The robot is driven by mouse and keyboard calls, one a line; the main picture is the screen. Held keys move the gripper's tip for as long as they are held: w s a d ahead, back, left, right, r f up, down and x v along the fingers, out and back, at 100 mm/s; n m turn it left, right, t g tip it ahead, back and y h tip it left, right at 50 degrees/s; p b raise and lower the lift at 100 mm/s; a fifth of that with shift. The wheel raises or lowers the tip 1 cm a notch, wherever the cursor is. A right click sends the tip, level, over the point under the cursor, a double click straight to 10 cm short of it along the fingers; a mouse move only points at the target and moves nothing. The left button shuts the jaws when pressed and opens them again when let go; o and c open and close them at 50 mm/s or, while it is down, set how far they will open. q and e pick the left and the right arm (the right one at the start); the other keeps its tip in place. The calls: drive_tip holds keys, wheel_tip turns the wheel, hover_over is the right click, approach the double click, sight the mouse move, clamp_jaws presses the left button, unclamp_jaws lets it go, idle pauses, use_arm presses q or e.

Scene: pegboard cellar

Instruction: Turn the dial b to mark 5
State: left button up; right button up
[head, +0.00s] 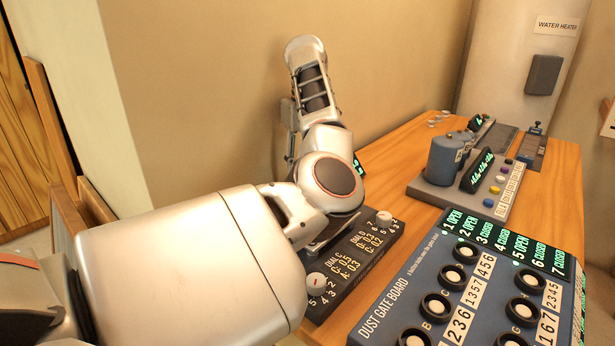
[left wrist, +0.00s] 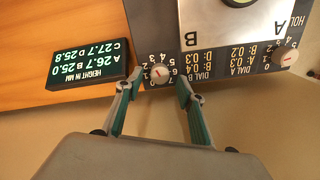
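Dial B (left wrist: 160,72) is a small pale round knob with a red mark, on a dark panel strip that the left wrist view shows upside down. Numbers ring the knob; I cannot tell surely which its mark points at. My left gripper (left wrist: 158,84) is open, with one finger on each side of dial B and gaps between fingers and knob. Dial A (left wrist: 285,58) is a similar knob to the right in that view. In the head view my left arm hides dial B and the gripper. My right gripper is not in view.
In the head view, dial C (head: 316,280) and dial D (head: 384,218) show beside my arm. A height display (left wrist: 88,72) stands near dial B. The blue dust gate board (head: 400,300) is to the right; a grey machine with buttons (head: 465,195) stands behind.

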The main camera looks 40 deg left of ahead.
use_arm(q)
drive_tip(key=shift+f, duration=0.95)
clamp_jaws()
drive_tip(key=shift+m, duration=0.3)
drive_tip(key=m, duration=0.3)
drive_tip(key=shift+r+m+p, duration=0.15)
drive_tip(key=shift+m+p, duration=0.15)
drive_tip(key=m+p, duration=0.1)
drive_tip(key=m, duration=0.3)
drive_tip(key=shift+m, duration=0.3)
drive_tip(key=m, duration=0.3)
drive_tip(key=shift+m+p, duration=0.3)
drive_tip(key=shift+p, duration=0.1)
drive_tip(key=shift+m+p, duration=0.5)
drive_tip(key=shift+m, duration=1.4)
